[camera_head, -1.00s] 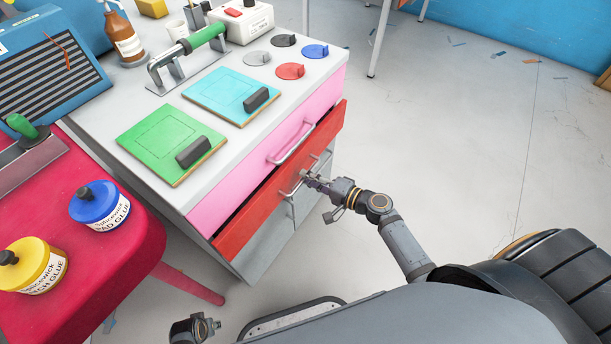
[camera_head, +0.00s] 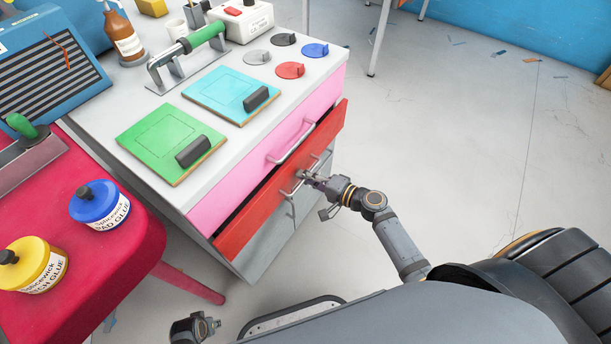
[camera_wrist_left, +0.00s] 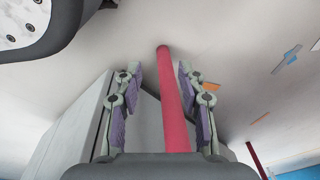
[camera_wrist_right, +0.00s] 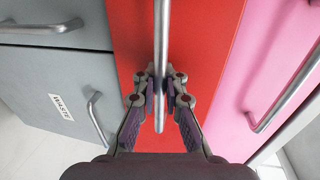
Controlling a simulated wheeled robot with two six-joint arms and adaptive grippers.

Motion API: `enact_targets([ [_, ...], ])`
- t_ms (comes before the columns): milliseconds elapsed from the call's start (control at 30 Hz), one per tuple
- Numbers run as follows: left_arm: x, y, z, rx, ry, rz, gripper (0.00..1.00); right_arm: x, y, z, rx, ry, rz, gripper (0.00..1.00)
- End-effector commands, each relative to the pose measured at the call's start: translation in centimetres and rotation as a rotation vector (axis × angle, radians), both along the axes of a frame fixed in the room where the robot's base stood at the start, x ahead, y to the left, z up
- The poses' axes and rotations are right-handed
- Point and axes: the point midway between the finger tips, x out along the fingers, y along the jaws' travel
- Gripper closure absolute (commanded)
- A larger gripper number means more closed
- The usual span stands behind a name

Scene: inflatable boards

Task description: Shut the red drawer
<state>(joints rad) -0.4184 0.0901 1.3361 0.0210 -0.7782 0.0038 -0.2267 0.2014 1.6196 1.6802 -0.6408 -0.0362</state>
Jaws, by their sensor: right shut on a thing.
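The red drawer (camera_head: 262,205) is in the cabinet front below a pink drawer, and its front stands out a little from the cabinet. My right gripper (camera_head: 312,178) is at its metal handle; in the right wrist view the gripper (camera_wrist_right: 160,84) is shut on the handle (camera_wrist_right: 162,40), with the red front (camera_wrist_right: 205,50) behind. My left gripper (camera_wrist_left: 160,85) is open and apart from the drawer; in the head view it (camera_head: 212,325) is low at the bottom edge. A red table leg (camera_wrist_left: 172,100) shows beyond its fingers.
The pink drawer (camera_head: 245,185) above looks shut. The white cabinet top (camera_head: 165,110) carries green and blue boards. A red table (camera_head: 110,250) with glue jars stands at left. Floor at right is open.

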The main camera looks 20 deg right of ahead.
Motion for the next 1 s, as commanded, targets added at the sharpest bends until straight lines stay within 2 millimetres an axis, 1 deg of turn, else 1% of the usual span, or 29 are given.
enact_targets([
  [167,0.1,0.0,0.0,0.0,-0.003,0.0,0.6,0.1,0.0,0.0,0.001,-0.001,0.0,1.0],
  [233,0.2,0.0,-0.1,0.0,0.0,0.0,0.6,0.6,0.4,0.0,0.001,-0.003,-0.001,1.0],
  [300,1.0,-0.2,0.8,-0.003,-0.006,-0.001,0.6,1.4,1.0,-0.1,0.002,-0.003,-0.001,1.0],
  [400,1.2,-0.4,1.3,-0.006,-0.002,-0.001,0.6,2.1,1.6,0.0,0.002,-0.002,-0.001,1.0],
  [667,1.1,-0.5,1.4,-0.007,0.001,0.0,0.6,2.2,1.6,0.1,0.0,-0.002,-0.001,1.0],
  [700,1.1,-0.5,1.4,-0.007,0.001,0.0,0.6,2.2,1.6,0.1,0.0,-0.002,-0.001,0.9],
  [767,1.1,-0.5,1.4,-0.007,0.001,0.0,0.6,2.2,1.7,0.1,0.0,-0.002,-0.001,0.82],
  [1000,1.0,-0.5,1.4,-0.007,0.002,0.0,0.6,2.2,1.6,0.1,0.001,-0.001,0.0,0.81],
])
